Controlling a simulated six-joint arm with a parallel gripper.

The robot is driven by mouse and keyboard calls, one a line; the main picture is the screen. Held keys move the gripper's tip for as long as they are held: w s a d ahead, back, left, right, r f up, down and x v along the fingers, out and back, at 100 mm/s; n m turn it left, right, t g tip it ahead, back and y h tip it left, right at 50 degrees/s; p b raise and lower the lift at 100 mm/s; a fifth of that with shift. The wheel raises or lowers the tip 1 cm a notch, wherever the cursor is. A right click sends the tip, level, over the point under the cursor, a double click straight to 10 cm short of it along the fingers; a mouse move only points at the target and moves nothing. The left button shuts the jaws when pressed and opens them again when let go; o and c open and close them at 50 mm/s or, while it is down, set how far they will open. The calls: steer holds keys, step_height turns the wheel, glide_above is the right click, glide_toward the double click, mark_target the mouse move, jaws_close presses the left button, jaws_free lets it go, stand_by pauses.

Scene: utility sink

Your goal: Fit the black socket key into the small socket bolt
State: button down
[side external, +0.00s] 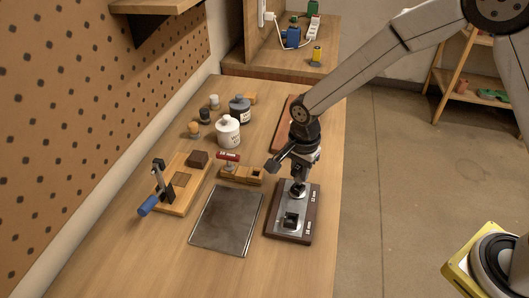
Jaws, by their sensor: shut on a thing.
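A dark brown board with a grey metal top (278,226) lies near the table's right edge and carries two labelled bolt positions. The larger, black square-looking one (291,219) is at its near end. The small socket bolt is at the far end, mostly hidden under my gripper. My gripper (299,177) points down over that far end. It is shut on the black socket key (297,188), of which only a small dark part shows below the fingers. The key's lower end is at or just above the small bolt; I cannot tell whether it is inside.
A dark metal sheet (227,220) lies left of the board. A wooden block with a red-handled tool (229,157), a blue-handled clamp on a wooden base (180,205), a white jar (228,132) and a dark jar (240,109) stand further left and back. The near table is clear.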

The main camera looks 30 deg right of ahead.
steer(key=shift+f, duration=1.35)
steer(key=shift+c, duration=2.2)
jaws_free()
steer(key=shift+r, duration=3.9)
steer(key=shift+s+d+r+n, duration=0.15)
steer(key=shift+s+d+n, duration=0.1)
steer(key=shift+d+n, duration=0.2)
steer(key=s+d+r+n+t, duration=0.1)
steer(key=s+d+n+t, duration=0.1)
steer(key=s+d+n, duration=1)
steer(key=shift+s+n+t, duration=0.3)
steer(key=shift+s+n, duration=0.25)
